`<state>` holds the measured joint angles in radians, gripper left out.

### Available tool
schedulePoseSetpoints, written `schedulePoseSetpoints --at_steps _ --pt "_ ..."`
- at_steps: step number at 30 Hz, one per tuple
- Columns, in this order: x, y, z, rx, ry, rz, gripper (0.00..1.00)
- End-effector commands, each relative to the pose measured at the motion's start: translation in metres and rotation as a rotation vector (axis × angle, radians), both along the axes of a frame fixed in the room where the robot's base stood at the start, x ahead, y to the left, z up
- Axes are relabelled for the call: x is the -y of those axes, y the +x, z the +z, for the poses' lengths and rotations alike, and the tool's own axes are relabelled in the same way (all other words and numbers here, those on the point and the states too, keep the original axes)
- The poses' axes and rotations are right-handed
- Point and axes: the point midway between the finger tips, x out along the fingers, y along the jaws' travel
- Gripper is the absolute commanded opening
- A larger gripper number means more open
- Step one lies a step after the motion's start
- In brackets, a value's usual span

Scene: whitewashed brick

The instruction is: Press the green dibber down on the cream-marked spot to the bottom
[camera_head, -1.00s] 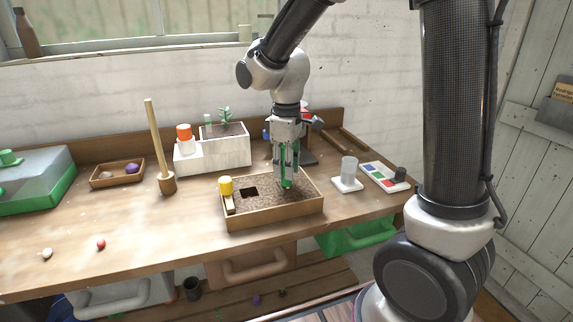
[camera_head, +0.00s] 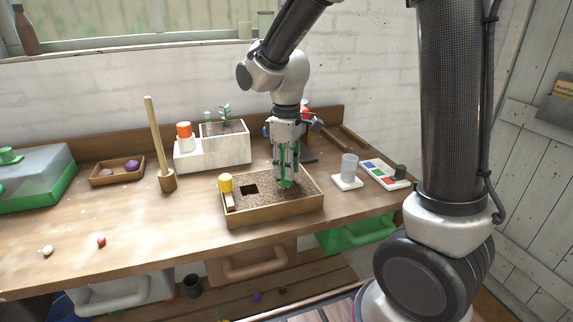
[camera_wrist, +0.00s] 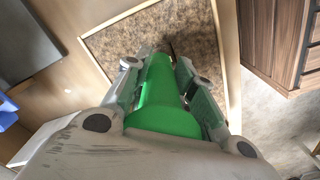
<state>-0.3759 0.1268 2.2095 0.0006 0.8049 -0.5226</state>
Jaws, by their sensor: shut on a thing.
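My gripper (camera_head: 286,172) is shut on the green dibber (camera_head: 286,183), which stands about upright over the right part of the soil tray (camera_head: 275,216). The dibber also shows in the wrist view (camera_wrist: 161,95), between the two fingers, with its far end toward the brown soil (camera_wrist: 150,40). I cannot tell whether its tip touches the soil or has gone in. The cream-marked spot is not visible; the gripper and dibber may cover it.
A square dark hole (camera_head: 249,189) and a yellow-topped object (camera_head: 226,183) are at the tray's left. A white planter (camera_head: 213,150) stands behind. A clear cup (camera_head: 349,168) and a colour-patch strip (camera_head: 384,174) are to the right. The bench front left is mostly clear.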

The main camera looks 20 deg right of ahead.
Motion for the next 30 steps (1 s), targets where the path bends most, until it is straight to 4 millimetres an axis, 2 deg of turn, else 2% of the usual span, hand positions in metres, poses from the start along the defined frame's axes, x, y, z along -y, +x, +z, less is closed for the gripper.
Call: schedulePoseSetpoints --at_steps 30 --pt "0.000 0.000 -0.021 -0.001 0.000 0.000 0.00"
